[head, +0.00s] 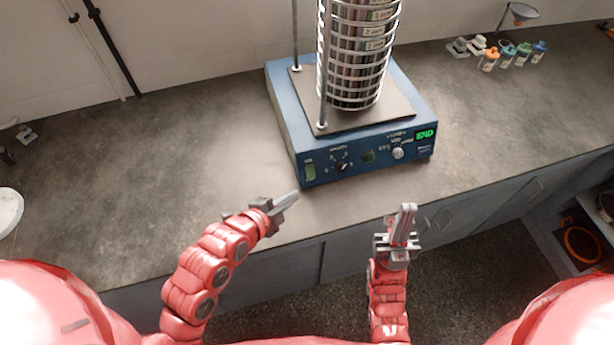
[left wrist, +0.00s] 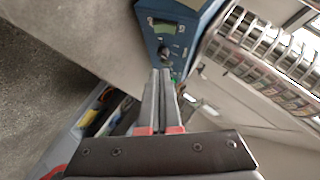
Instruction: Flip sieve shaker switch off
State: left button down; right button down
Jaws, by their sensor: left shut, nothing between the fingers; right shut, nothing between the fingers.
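The sieve shaker (head: 290,115) is a blue box on the counter with a stack of metal sieves (head: 355,60) on top. Its front panel has a green rocker switch (head: 310,172) at the left end, a black knob (head: 341,167), a white knob (head: 398,153) and a green display (head: 425,135) reading END. The left wrist view shows the switch (left wrist: 163,28) too; its position cannot be told. My left gripper (head: 296,195) is shut and empty, just in front of and below the switch, apart from it in the head view. My right gripper (head: 406,208) is shut and empty, in front of the counter edge.
The grey counter (head: 190,130) is clear to the left of the shaker. Several small coloured bottles (head: 507,55) and a funnel (head: 522,12) stand at the back right. Cabinets and drawers (head: 450,215) lie below the counter edge. A white round object (head: 8,210) is at far left.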

pick_arm(q)
jog(key=b, duration=0.2)
send_near(310, 172)
jog(key=w+d+f, duration=0.1)
jog(key=w+d, duration=0.1)
jog(key=d, duration=0.1)
jog(key=w+d+f, duration=0.1)
jog(key=d, duration=0.1)
jog(key=shift+f, duration=0.35)
jog(key=shift+w+a+f+p, duration=0.2)
jog(key=shift+w+f+p, duration=0.15)
jog(key=shift+w, duration=0.1)
